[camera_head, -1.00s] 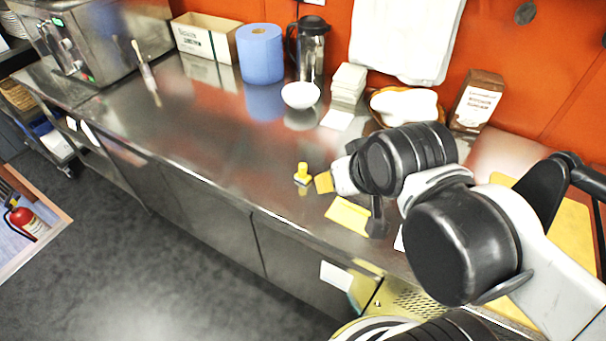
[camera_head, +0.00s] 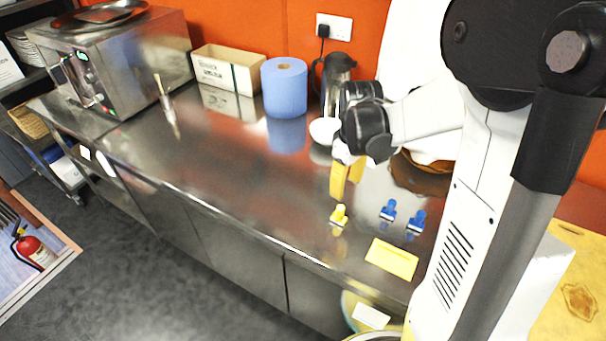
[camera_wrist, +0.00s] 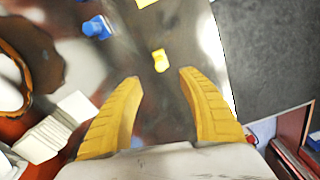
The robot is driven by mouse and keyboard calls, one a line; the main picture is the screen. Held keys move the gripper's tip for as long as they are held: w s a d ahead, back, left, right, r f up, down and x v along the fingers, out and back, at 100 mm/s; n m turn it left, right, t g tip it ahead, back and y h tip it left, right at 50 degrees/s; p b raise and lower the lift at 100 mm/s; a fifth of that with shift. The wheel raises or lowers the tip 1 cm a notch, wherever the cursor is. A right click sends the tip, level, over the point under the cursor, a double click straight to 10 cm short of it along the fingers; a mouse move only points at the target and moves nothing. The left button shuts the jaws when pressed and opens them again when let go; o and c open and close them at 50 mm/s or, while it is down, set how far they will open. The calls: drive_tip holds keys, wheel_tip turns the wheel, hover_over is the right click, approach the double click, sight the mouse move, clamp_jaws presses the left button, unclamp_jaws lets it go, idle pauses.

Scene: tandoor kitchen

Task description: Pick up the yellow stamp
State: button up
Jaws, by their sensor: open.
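The yellow stamp (camera_head: 339,215) stands upright on the steel counter (camera_head: 235,175), near its front edge. It also shows in the wrist view (camera_wrist: 160,60), ahead of the fingertips and between their lines. My gripper (camera_head: 347,180) has yellow fingers, points down and is above and behind the stamp, apart from it. In the wrist view my gripper (camera_wrist: 159,75) is open with nothing between its fingers.
Two blue stamps (camera_head: 388,209) (camera_head: 416,221) stand right of the yellow one. A yellow pad (camera_head: 391,258) lies in front of them. A white bowl (camera_head: 323,131), jug (camera_head: 337,75) and blue paper roll (camera_head: 284,88) stand behind. The counter to the left is largely clear.

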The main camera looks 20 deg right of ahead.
sight(341, 207)
drive_tip(key=shift+w+d+f, duration=0.1)
drive_tip(key=shift+w+f, duration=0.05)
drive_tip(key=shift+f, duration=0.3)
wheel_tip(341, 207, down, 5)
drive_tip(key=shift+b, duration=0.85)
wheel_tip(341, 207, down, 6)
drive_tip(key=shift+w+r+b, duration=0.15)
drive_tip(key=shift+r+b, duration=0.05)
drive_tip(key=shift+b, duration=0.95)
drive_tip(key=shift+a, duration=0.2)
drive_tip(key=shift+c, duration=0.4)
drive_tip(key=shift+r, duration=0.1)
clamp_jaws()
